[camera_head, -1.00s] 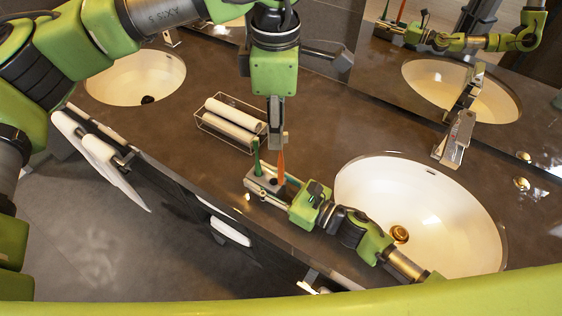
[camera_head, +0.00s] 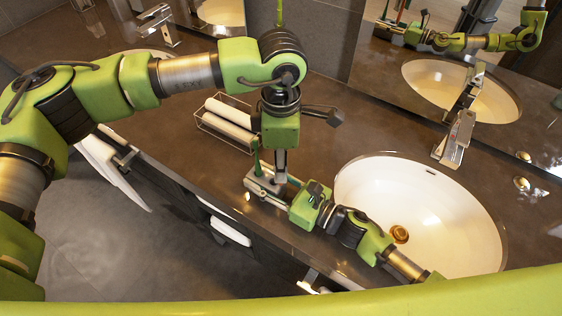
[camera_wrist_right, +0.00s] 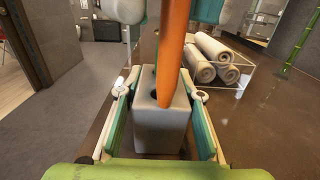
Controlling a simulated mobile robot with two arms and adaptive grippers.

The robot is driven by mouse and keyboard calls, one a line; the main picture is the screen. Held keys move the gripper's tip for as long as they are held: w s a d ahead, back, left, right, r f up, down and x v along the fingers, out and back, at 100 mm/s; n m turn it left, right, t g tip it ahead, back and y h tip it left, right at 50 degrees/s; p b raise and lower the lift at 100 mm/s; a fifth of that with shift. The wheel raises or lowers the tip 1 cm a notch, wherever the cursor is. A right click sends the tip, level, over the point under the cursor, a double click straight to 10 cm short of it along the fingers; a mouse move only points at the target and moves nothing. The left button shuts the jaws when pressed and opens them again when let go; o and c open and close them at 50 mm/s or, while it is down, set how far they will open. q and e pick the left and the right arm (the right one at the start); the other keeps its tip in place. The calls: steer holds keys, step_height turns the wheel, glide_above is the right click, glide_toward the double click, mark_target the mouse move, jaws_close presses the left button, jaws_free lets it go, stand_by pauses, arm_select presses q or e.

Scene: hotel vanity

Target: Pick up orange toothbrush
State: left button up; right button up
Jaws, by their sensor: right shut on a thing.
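The grey toothbrush holder (camera_head: 262,184) stands on the counter left of the near sink. My right gripper (camera_head: 290,205) is shut on it, with its fingers (camera_wrist_right: 165,125) on either side of the block in the right wrist view. The orange toothbrush (camera_wrist_right: 172,55) stands slightly tilted at the holder in that view. It is hidden behind my left gripper in the head view. My left gripper (camera_head: 280,178) points down just over the holder. Its fingertips show on both sides of the orange toothbrush in the wrist view and look apart. The green toothbrush (camera_head: 257,160) stands in the holder's left part.
A wire rack (camera_head: 228,140) with rolled white towels (camera_head: 230,115) stands behind and left of the holder. The near sink (camera_head: 430,190) and its tap (camera_head: 455,138) lie to the right. The counter's front edge is close to the holder. My left arm crosses above the far sink.

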arm_select(q)
steer(key=shift+f, duration=0.1)
jaws_close()
step_height(320, 180, up, 9)
steer(key=shift+f, duration=0.2)
glide_above(267, 181)
steer(key=d, duration=0.2)
step_height(267, 181, down, 7)
step_height(267, 181, down, 6)
steer(key=shift+s+a+f, duration=0.15)
steer(key=shift+f, duration=0.05)
stand_by(0.7)
